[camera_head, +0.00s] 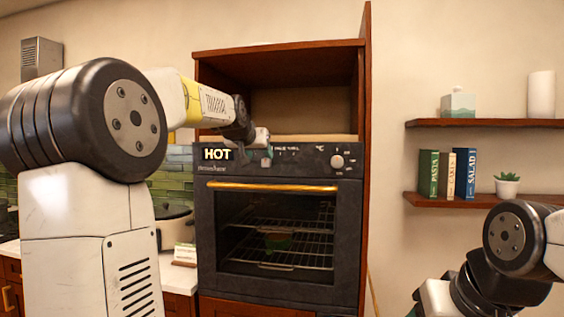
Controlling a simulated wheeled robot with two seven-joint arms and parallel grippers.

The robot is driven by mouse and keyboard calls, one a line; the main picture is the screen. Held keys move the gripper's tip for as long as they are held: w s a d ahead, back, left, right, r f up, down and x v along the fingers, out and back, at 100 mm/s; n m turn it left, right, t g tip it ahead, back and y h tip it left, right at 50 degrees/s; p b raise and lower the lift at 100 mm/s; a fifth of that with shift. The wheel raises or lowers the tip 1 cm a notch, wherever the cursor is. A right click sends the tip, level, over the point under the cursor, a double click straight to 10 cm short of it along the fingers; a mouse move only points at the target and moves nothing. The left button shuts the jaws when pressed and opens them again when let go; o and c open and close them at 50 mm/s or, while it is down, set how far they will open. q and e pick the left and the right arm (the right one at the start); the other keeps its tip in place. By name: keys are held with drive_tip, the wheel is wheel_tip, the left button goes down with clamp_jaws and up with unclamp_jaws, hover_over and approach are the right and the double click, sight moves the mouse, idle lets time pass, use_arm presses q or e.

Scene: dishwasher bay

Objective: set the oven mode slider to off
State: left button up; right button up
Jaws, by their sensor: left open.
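The dark oven (205,225) stands in a wooden cabinet, its glass door shut. Its control panel (310,160) carries a lit HOT display, small mode markings in the middle and a round knob (337,161) on the right. My left gripper (266,155) is at the panel, just right of the HOT display and in front of the left part of the mode markings. It is open, and its fingers look small here. The mode slider cannot be made out clearly; the gripper covers part of that spot. I cannot tell if the fingers touch it. My right gripper is not in view.
An open cabinet niche (300,112) lies above the oven. A golden handle (272,187) crosses the oven door just below the panel. Wall shelves (480,123) with books and a plant hang on the right.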

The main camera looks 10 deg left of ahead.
sight(265, 161)
use_arm(q)
drive_tip(key=x, duration=0.7)
drive_tip(key=shift+w+f, duration=0.15)
drive_tip(key=shift+w, duration=0.15)
clamp_jaws()
idle(1.1)
